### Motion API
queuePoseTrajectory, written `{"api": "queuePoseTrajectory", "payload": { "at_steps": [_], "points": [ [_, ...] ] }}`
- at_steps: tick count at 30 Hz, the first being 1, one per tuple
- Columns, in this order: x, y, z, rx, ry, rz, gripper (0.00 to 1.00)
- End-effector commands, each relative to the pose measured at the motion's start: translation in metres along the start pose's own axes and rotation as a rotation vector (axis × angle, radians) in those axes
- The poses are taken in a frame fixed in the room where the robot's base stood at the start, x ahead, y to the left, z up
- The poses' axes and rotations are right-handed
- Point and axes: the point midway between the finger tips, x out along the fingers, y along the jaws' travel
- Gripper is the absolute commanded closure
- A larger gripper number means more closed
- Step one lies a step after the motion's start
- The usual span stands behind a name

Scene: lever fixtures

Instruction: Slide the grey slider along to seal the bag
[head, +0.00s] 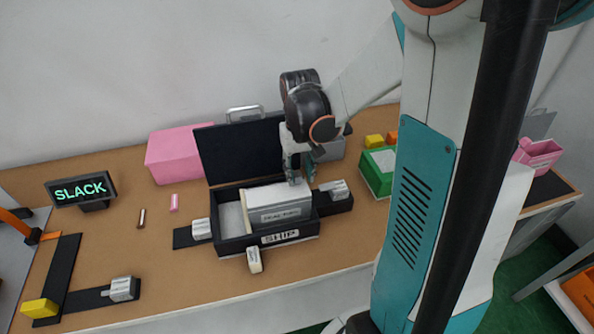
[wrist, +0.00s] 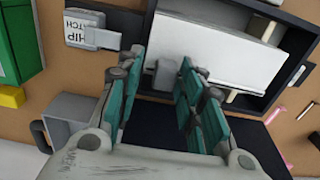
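A pale bag (head: 275,197) with a grey labelled front stands in the open black box marked SHIP (head: 228,243). In the wrist view the bag is a white panel (wrist: 225,50) inside the box's dark rim. The small grey slider (wrist: 165,77) sits at the bag's edge, near its left end in that view. My gripper (wrist: 162,60) is open, with teal fingers on either side of the slider and a small gap visible at each side. In the head view my gripper (head: 298,180) points down at the bag's back right; the slider cannot be made out there.
The box's raised black lid (head: 240,150) stands behind the bag. Grey latch blocks sit left (head: 202,229) and right (head: 335,188) of the box. A green bin (head: 377,180) stands right, a pink block (head: 180,150) back left, and a SLACK sign (head: 80,189) far left.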

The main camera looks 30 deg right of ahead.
Motion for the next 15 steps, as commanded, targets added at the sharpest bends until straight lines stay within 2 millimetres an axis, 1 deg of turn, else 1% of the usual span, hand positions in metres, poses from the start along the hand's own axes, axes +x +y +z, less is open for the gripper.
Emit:
{"api": "queuePoseTrajectory", "payload": {
  "at_steps": [10,13,15],
  "points": [
    [-0.002,-0.001,0.0,-0.001,0.001,-0.002,0.6],
    [-0.008,-0.001,0.0,-0.001,0.001,-0.002,0.6],
    [-0.016,-0.001,0.0,-0.001,0.001,-0.002,0.6]
  ]
}}
